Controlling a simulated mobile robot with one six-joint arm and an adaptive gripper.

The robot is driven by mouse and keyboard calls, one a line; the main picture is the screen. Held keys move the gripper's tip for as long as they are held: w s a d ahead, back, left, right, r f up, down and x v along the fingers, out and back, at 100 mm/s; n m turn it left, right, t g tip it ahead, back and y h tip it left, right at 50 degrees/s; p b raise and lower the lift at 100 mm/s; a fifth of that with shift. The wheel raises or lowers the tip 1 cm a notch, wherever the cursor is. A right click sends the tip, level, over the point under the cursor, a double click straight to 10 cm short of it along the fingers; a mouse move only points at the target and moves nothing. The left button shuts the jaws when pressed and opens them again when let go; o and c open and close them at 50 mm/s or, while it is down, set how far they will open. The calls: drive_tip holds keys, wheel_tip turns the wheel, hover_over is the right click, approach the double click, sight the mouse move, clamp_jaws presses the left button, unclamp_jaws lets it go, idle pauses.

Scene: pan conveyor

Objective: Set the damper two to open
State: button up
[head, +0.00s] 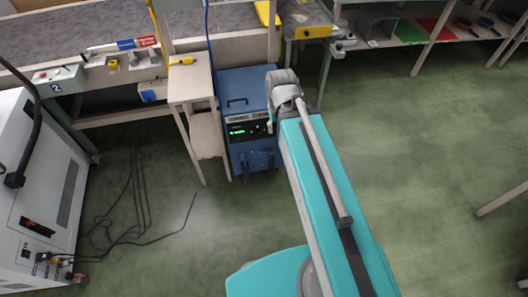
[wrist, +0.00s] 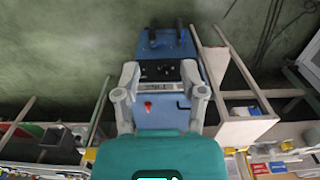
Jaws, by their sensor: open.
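A grey control box marked "2" (head: 57,81) sits at the left end of the bench in the head view. To its right, along the bench front, is a bar with blue and red labels (head: 136,43) and a white left end. Which part is the damper's handle, and its setting, I cannot tell. The red and blue labels also show at the lower right of the wrist view (wrist: 268,167). My gripper (wrist: 161,84) is open and empty in the wrist view, its two fingers spread in front of a blue cabinet.
A white machine (head: 36,190) stands at far left, with black cables (head: 135,205) on the floor. Green floor is open at right.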

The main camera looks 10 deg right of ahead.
drive_tip(key=shift+f, duration=0.1)
drive_tip(key=m+t+b, duration=0.2)
drive_tip(key=m+b, duration=1.6)
drive_tip(key=b, duration=2.6)
hover_over(265, 152)
drive_tip(key=s, duration=0.3)
wheel_tip(265, 152, down, 43)
drive_tip(key=shift+w, duration=0.15)
drive_tip(key=shift+d, duration=0.1)
drive_tip(key=shift+f, duration=0.2)
drive_tip(key=w+f+b, duration=0.1)
drive_tip(key=f+b, duration=0.7)
drive_tip(key=w+f+b, duration=0.1)
drive_tip(key=f+b, duration=0.4)
drive_tip(key=shift+w, duration=0.35)
